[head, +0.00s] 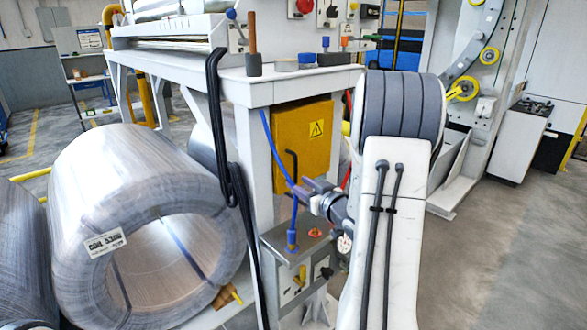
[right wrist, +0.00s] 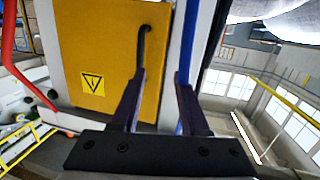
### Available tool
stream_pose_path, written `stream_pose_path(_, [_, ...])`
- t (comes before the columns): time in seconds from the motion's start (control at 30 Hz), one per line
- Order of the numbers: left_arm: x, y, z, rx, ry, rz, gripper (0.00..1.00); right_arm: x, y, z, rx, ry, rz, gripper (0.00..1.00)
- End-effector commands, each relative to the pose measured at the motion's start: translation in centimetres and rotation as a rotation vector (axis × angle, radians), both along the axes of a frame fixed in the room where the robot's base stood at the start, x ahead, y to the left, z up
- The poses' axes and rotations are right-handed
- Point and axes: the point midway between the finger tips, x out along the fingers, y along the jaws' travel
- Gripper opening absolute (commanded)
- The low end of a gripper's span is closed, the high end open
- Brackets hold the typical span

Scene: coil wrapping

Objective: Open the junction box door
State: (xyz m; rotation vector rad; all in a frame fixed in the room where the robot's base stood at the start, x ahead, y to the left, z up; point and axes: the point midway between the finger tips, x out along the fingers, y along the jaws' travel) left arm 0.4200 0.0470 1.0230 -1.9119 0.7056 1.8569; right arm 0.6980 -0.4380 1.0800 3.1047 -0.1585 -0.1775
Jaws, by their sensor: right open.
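The junction box (head: 290,127) is a yellow box with a triangular warning label, mounted under the white bench frame. Its door looks closed. A black bent handle (head: 293,168) is on the door's front; it also shows in the right wrist view (right wrist: 146,42). My right gripper (head: 300,188) is open at the lower part of the handle. In the right wrist view its fingers (right wrist: 160,76) point toward the door, and the left finger covers the handle's lower end. I cannot tell whether it touches the handle. My left gripper is not in view.
A blue hose (head: 272,145) runs down beside the box to a small grey control stand (head: 296,242). A black strap (head: 222,140) hangs on the bench's left. A large wire coil (head: 120,170) lies at left. Open floor (head: 500,260) is at right.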

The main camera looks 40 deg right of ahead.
Motion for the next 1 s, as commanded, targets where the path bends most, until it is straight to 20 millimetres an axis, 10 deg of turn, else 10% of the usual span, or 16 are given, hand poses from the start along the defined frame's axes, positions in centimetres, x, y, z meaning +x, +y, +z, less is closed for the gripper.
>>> stream_pose_path(0.27, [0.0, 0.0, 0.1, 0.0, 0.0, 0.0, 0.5, -1.9, -3.0, 1.0, 0.02, -0.116, -0.014, 0.45])
stream_pose_path(1.0, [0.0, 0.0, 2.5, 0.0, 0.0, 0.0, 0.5, 7.9, -4.1, 0.9, 0.02, -0.115, -0.016, 0.45])
